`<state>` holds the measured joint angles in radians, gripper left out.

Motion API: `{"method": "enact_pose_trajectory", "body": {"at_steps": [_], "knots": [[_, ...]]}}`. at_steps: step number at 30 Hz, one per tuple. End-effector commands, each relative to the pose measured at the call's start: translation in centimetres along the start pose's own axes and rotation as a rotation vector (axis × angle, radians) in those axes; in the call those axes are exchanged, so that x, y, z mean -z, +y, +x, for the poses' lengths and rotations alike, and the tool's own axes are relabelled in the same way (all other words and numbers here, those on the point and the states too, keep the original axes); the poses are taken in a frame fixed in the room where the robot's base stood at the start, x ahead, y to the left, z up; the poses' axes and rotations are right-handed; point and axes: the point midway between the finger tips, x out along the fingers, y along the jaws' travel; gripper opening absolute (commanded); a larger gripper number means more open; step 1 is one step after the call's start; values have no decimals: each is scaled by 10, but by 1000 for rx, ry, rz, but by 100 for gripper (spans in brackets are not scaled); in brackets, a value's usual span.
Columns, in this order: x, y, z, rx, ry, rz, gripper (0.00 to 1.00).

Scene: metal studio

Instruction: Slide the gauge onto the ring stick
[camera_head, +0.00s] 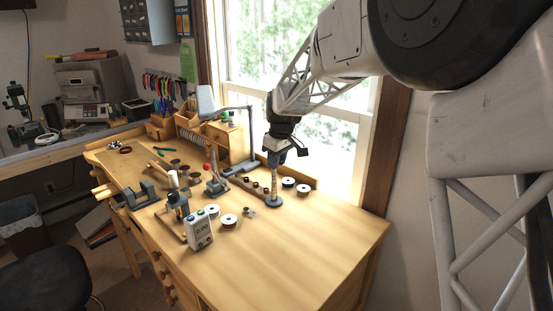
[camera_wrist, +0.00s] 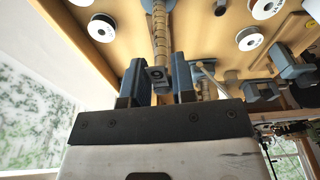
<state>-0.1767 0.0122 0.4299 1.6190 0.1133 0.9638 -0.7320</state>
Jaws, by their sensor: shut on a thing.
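The ring stick (camera_head: 272,185) stands upright on its round grey-blue base on the workbench. It also shows in the wrist view (camera_wrist: 160,38) as a banded tan rod. My gripper (camera_head: 275,157) is over the stick's upper end, pointing down. In the wrist view my gripper (camera_wrist: 159,84) has its two blue-grey fingers shut on the gauge (camera_wrist: 156,73), a small dark grey piece with a round mark on its face. The gauge is in line with the stick's upper end. I cannot tell whether the stick passes through it. In the head view the gauge is too small to make out.
Spools (camera_head: 229,220) lie left of the stick, and more (camera_head: 303,189) lie to its right. A grey lamp (camera_head: 238,166) stands behind. A small meter box (camera_head: 200,230) stands at the front left. The bench's front right (camera_head: 310,245) is clear.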

Motion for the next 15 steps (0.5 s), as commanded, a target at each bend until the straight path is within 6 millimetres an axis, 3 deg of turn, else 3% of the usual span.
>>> {"method": "enact_pose_trajectory", "body": {"at_steps": [1, 15], "knots": [[-3, -1, 9, 8, -10, 1, 0], [-4, -1, 14, 8, -10, 1, 0]]}}
